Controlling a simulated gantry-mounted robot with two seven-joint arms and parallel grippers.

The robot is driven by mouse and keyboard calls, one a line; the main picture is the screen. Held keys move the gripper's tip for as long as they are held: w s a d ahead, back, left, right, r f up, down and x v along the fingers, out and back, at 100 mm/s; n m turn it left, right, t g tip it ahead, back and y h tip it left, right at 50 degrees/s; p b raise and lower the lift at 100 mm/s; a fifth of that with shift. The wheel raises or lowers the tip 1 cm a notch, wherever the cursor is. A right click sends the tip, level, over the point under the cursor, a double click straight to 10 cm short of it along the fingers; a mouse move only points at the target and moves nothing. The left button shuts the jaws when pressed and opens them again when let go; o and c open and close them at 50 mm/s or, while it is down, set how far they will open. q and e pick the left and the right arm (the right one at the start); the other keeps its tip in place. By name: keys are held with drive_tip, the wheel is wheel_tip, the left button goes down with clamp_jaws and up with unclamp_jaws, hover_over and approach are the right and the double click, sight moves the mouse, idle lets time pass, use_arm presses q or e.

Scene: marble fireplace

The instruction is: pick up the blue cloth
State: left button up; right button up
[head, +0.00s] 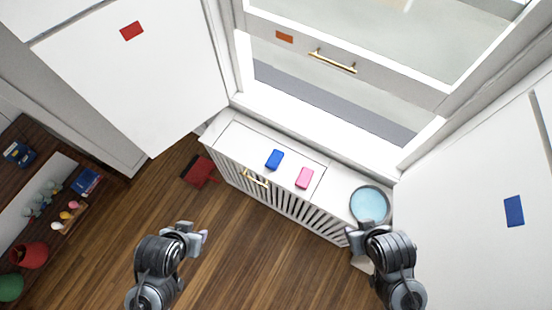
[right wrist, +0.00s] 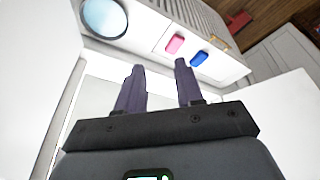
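A small blue cloth (head: 274,159), folded into a block shape, lies on the white slatted cabinet top (head: 238,138) below the window. It also shows in the right wrist view (right wrist: 199,58). A pink cloth (head: 304,178) of like size lies to its right. My right gripper (head: 358,236) is near the cabinet's right end, by a round pale-blue dish. In the right wrist view its two fingers (right wrist: 160,68) are apart with nothing between them. My left gripper (head: 196,238) is over the floor, in front and left of the cabinet, apart from the cloth. Its finger gap is unclear.
The round pale-blue dish (head: 369,204) stands on the cabinet's right end. The cabinet front has a brass handle (head: 256,178). White panels flank it; the right one bears a blue patch (head: 514,211). A red object (head: 199,171) lies on the wooden floor. Shelves with items are at left.

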drive_tip(key=shift+a, duration=0.1)
idle(0.3)
drive_tip(key=o, duration=1.2)
drive_tip(key=shift+w, duration=0.1)
